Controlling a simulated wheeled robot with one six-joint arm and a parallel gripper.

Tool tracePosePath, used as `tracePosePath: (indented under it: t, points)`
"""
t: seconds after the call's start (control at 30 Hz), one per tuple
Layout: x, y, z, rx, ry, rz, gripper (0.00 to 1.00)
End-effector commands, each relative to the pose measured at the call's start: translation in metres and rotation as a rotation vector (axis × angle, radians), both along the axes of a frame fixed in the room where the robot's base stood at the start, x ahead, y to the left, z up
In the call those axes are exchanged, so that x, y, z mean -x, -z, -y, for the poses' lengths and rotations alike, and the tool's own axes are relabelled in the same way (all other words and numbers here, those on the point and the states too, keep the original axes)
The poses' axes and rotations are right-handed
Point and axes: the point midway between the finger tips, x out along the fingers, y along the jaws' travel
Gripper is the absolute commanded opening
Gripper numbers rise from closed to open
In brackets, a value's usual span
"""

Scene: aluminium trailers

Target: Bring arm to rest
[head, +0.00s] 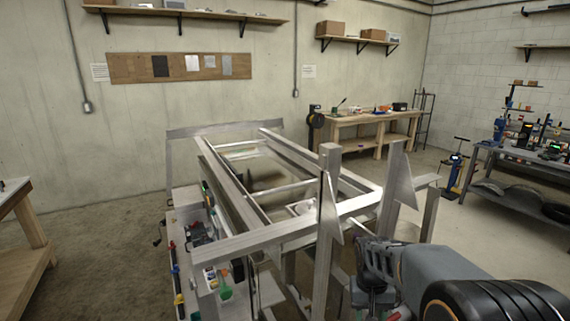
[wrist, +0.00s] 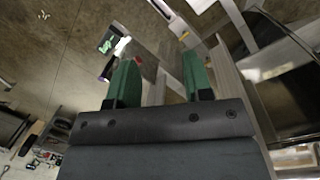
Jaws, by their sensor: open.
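My arm reaches in from the lower right of the head view, beside the aluminium trailer frame (head: 240,200). In the wrist view my gripper (wrist: 160,75) shows two green-padded fingers standing apart with nothing between them. The fingertips are not clearly visible in the head view, where the arm's end is low beside the frame's near uprights. Part of the aluminium frame (wrist: 235,85) runs close along the right of the fingers in the wrist view. I cannot tell whether they touch.
A side shelf with tools (head: 205,250) runs along the trailer's left. A wooden workbench (head: 365,125) stands at the back wall, a grey bench (head: 520,160) at the right, and a wooden table (head: 25,225) at the left. Open concrete floor (head: 100,240) lies between the left table and the trailer.

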Motion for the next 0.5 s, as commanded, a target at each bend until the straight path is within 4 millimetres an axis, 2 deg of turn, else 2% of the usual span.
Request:
tracePosePath:
  t: [0.03, 0.2, 0.4, 0.5]
  points:
    - [0.015, -0.014, -0.007, -0.014, -0.036, 0.059, 0.46]
    - [0.059, -0.042, -0.025, -0.050, -0.121, 0.223, 0.46]
    - [0.096, -0.063, -0.037, -0.064, -0.140, 0.366, 0.46]
    - [0.105, -0.073, -0.039, -0.063, -0.149, 0.420, 0.46]
